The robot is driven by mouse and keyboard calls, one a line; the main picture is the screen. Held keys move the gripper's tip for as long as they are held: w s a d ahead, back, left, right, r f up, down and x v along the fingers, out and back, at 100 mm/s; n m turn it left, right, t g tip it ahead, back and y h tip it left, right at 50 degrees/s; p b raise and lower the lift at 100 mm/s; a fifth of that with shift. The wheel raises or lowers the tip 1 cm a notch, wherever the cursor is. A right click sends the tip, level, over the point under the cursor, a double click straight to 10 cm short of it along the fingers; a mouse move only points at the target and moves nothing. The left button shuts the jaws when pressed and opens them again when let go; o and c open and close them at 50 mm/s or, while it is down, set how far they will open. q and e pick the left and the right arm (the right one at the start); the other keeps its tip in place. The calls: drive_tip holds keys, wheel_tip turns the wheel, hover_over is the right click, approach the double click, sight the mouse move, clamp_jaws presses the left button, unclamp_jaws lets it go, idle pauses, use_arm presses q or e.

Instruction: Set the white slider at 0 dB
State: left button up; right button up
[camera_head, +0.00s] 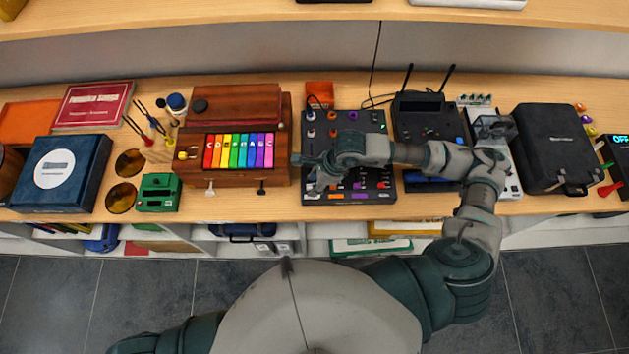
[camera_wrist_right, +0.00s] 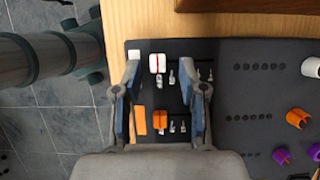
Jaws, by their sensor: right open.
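A black control panel (camera_head: 371,123) with coloured knobs lies on the bench; its slider corner fills the middle of the right wrist view (camera_wrist_right: 270,55). There, a white slider cap (camera_wrist_right: 157,63) sits near the panel's edge, with an orange slider cap (camera_wrist_right: 160,119) in line with it. My right gripper (camera_wrist_right: 161,80) is open, one finger on each side of the caps. The white cap lies between the fingertips, with gaps seen on both sides. The scale labels are too small to read. In the head view my right gripper (camera_head: 309,174) covers the panel's left side. My left gripper is out of view.
A wooden box with rainbow keys (camera_head: 239,151) stands close left of the panel. A device with two antennas (camera_head: 420,103) stands to its right, and a black case (camera_head: 553,147) further right. The bench's front edge (camera_head: 250,214) is near.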

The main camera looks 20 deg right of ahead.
drive_tip(key=shift+a, duration=0.2)
clamp_jaws()
drive_tip(key=w+b, duration=0.1)
drive_tip(key=w+d+b, duration=0.1)
drive_tip(key=w, duration=0.1)
drive_tip(key=shift+w+f, duration=0.2)
drive_tip(key=shift+w, duration=0.05)
drive_tip(key=shift+w+d+r, duration=0.15)
drive_tip(key=shift+w+d, duration=0.05)
drive_tip(key=shift+w, duration=0.25)
unclamp_jaws()
